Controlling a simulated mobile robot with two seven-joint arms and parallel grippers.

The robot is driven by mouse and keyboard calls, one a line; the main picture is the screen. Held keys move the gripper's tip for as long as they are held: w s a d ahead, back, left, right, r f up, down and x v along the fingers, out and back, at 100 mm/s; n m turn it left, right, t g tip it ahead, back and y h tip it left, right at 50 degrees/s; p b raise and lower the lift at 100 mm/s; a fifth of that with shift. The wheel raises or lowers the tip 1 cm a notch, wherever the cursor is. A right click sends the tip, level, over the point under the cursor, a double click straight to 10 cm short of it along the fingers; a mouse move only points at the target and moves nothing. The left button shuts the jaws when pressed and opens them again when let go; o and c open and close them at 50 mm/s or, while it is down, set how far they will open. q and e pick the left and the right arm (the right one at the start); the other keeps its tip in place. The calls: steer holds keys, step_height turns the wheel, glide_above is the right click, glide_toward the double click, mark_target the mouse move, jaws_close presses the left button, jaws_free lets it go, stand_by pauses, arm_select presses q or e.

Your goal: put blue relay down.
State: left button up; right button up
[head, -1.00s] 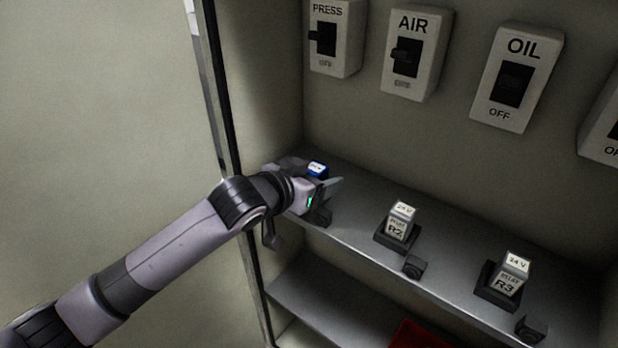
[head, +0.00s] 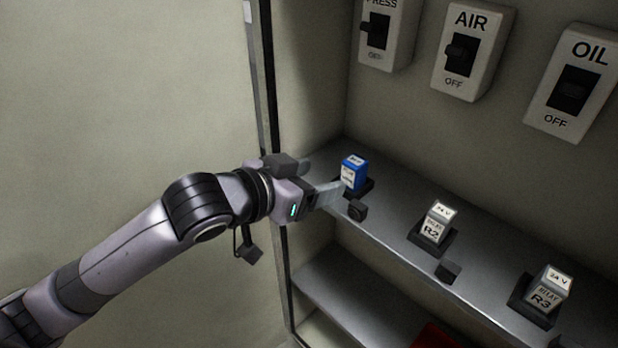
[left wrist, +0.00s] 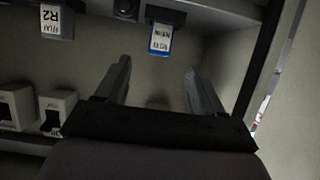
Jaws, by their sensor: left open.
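The blue relay (head: 354,173) stands upright in the dark socket (head: 366,187) at the left end of the shelf. My left gripper (head: 322,182) is open and just to the left of the relay, with its fingers apart from it or nearly so. In the left wrist view the blue relay (left wrist: 161,39) shows beyond the open, empty fingers (left wrist: 160,80). My right gripper is in neither view.
White relays R2 (head: 437,222) and R3 (head: 545,289) stand in sockets farther right on the shelf (head: 400,220). Small dark blocks line its front edge. PRESS, AIR (head: 472,52) and OIL switches are on the back wall. The cabinet's left edge (head: 268,110) is near my wrist.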

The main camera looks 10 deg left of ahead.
arm_select(q)
steer(key=shift+s+a, duration=0.15)
steer(key=s+a+f+n+y, duration=0.1)
steer(key=s+a+f+n, duration=0.15)
steer(key=f, duration=0.65)
steer(key=s+a+f+n+y, duration=0.1)
steer(key=s+a+f, duration=0.2)
steer(key=f, duration=0.6)
steer(key=s+a+f+n+y, duration=0.1)
steer(key=s+a+f+y, duration=0.2)
steer(key=s+a+f, duration=0.5)
steer(key=s+f, duration=0.4)
steer(key=shift+g+y, duration=0.3)
steer(key=shift+y, duration=0.1)
steer(key=shift+s+a, duration=0.1)
steer(key=c, duration=0.4)
steer(key=shift+a+n, duration=0.1)
steer(key=shift+n, duration=0.15)
steer(key=shift+c, duration=0.4)
